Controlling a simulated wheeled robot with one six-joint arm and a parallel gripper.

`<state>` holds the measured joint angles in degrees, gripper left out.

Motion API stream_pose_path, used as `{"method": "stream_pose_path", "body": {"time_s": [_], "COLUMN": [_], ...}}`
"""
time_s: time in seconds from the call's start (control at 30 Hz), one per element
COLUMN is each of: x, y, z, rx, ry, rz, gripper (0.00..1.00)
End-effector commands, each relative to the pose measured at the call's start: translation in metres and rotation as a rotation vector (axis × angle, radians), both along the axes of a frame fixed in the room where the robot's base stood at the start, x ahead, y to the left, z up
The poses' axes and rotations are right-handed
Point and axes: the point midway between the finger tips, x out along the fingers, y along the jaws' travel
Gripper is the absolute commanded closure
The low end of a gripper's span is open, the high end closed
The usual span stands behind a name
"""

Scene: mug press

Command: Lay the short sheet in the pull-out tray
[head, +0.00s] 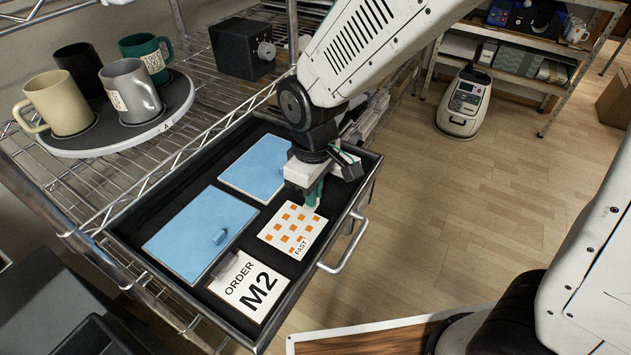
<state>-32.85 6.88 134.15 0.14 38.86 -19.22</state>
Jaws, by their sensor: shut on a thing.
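A small white sheet with orange squares, marked FAST (293,228), is in or just over the right part of the black pull-out tray (262,125). It appears flat; I cannot tell whether it touches the tray floor. My gripper (312,200) points down with green fingers shut at the far edge of this sheet. The exact grip point is partly hidden by the fingers. The tray is pulled out from the wire rack.
The tray also holds a larger blue panel (190,238) with a small blue tab, a smaller blue panel (250,171) and an ORDER M2 card (247,287). A metal handle (347,244) juts from its front. Several mugs stand on a round board (155,128) at left.

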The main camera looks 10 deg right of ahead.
Motion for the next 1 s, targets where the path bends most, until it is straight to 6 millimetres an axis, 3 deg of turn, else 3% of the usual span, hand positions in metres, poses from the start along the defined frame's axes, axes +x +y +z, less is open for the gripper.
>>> {"method": "stream_pose_path", "body": {"time_s": [0.1, 0.2, 0.5, 0.7, 1.0], "x": [0.027, 0.04, 0.062, 0.059, 0.06], "y": [-0.008, -0.012, -0.018, -0.017, -0.017], "z": [-0.003, -0.004, -0.008, -0.04, -0.042], "rx": [-0.001, 0.0, -0.001, -0.002, -0.001], "ry": [0.001, 0.0, 0.002, 0.003, 0.001], "rz": [-0.005, -0.002, -0.001, 0.002, 0.002], "gripper": [1.0, 1.0, 1.0, 1.0, 1.0]}}
